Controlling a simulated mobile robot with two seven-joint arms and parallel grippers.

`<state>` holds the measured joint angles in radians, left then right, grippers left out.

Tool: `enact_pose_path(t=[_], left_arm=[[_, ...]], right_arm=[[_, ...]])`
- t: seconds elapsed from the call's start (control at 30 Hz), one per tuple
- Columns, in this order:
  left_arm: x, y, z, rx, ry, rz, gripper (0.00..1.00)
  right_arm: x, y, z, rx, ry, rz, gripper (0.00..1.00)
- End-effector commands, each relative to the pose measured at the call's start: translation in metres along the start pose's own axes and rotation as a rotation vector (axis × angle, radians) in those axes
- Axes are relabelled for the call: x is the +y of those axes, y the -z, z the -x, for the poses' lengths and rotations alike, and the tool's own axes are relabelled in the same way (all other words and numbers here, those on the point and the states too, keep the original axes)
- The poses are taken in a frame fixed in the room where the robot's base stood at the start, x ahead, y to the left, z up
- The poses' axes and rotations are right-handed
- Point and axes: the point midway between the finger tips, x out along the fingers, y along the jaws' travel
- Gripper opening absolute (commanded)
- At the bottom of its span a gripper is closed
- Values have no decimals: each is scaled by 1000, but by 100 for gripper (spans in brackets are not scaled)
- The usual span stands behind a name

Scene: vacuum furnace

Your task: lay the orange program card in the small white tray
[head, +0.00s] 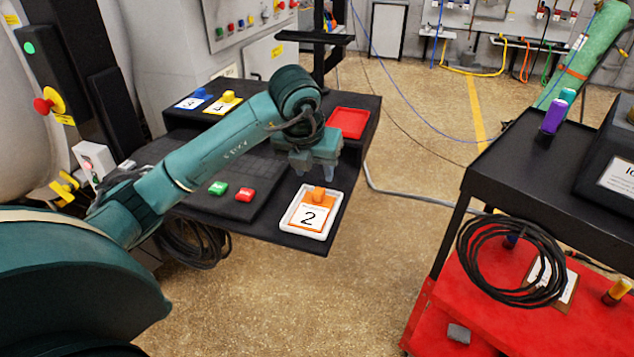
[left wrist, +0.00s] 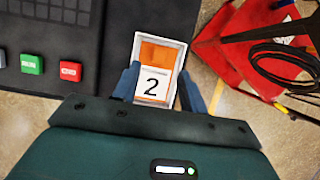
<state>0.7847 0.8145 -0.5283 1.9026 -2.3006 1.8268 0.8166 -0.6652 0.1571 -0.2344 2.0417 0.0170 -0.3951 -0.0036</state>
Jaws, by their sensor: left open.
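The orange program card (head: 312,218), marked with a 2 and fitted with an orange knob, lies flat in the small white tray (head: 301,234) at the front edge of the dark bench. My left gripper (head: 312,172) is open, above and just behind the tray, with nothing held between its fingers. In the left wrist view the card (left wrist: 158,56) shows inside the rim of the tray (left wrist: 162,37). The left fingers (left wrist: 158,88) stand on either side of it, apart from the card as far as I can tell. My right gripper is not in view.
A red tray (head: 348,123) sits behind on the bench. A blue card (head: 193,100) and a yellow card (head: 223,103) lie at the back left. Green (head: 218,188) and red (head: 246,195) buttons are left of the tray. A black-topped red cart (head: 545,165) stands right, across open floor.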

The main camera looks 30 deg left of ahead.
Motion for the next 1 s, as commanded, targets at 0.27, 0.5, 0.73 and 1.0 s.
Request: enact_pose_path(t=[0.27,0.5,0.73,1.0], left_arm=[[0,0,42,-2,-1,1,43],[-6,4,44,13,26,-15,43],[-120,88,6,227,580,-179,43],[-230,156,72,452,1673,417,43]], right_arm=[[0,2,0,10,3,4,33],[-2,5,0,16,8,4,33],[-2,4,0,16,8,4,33],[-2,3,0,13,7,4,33]])
